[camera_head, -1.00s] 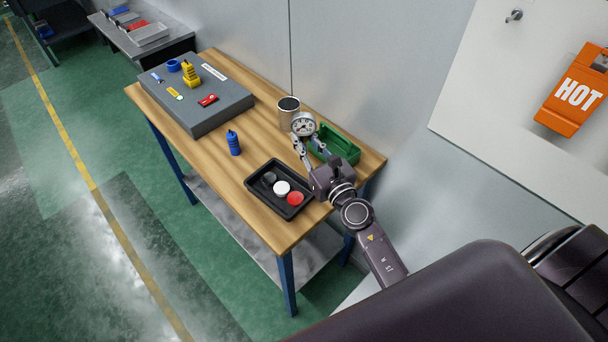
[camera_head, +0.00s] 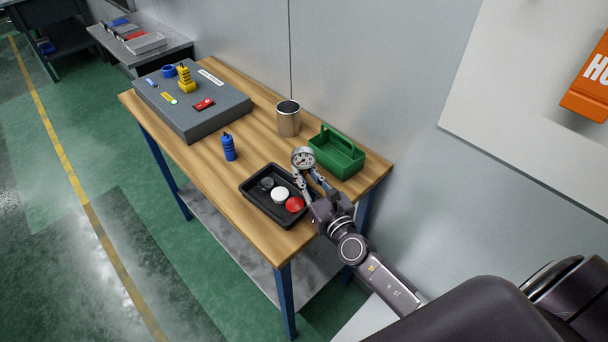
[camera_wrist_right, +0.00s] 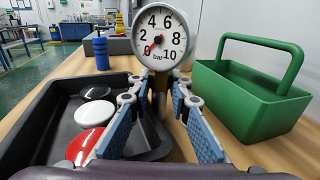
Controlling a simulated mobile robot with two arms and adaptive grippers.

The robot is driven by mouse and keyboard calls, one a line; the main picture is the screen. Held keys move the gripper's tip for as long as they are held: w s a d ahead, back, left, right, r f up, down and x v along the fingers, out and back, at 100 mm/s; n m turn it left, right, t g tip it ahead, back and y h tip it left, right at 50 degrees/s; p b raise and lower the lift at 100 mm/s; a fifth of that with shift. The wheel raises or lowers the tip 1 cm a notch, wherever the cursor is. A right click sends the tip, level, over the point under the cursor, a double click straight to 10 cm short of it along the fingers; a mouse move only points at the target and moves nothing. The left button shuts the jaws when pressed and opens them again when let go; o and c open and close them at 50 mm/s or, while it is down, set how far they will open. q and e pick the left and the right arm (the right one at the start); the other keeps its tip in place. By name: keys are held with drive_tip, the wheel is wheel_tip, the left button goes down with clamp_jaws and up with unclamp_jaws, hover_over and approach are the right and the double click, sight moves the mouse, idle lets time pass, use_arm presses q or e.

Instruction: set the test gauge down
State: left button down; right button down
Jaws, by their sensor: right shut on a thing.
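The test gauge (camera_head: 303,158) has a round white dial with a brass stem, and the right wrist view shows its face (camera_wrist_right: 161,36) reading in bar. My right gripper (camera_head: 312,181) is shut on the gauge's stem, with blue finger pads (camera_wrist_right: 160,115) on both sides of it. The gauge is upright, between the black tray and the green carrier. I cannot tell whether its lower end touches the wooden table (camera_head: 214,160); the fingers hide it. My left gripper is in neither view.
A black tray (camera_head: 250,202) with black, white and red discs lies left of the gripper. A green handled carrier (camera_head: 337,158) stands to its right. A metal cup (camera_head: 288,119), a blue spindle (camera_head: 229,148) and a grey block (camera_head: 200,121) are further back. Bare wood lies between tray and cup.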

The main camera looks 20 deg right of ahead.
drive_tip(key=shift+f+b, duration=0.15)
drive_tip(key=shift+b, duration=0.15)
drive_tip(key=c, duration=1.8)
unclamp_jaws()
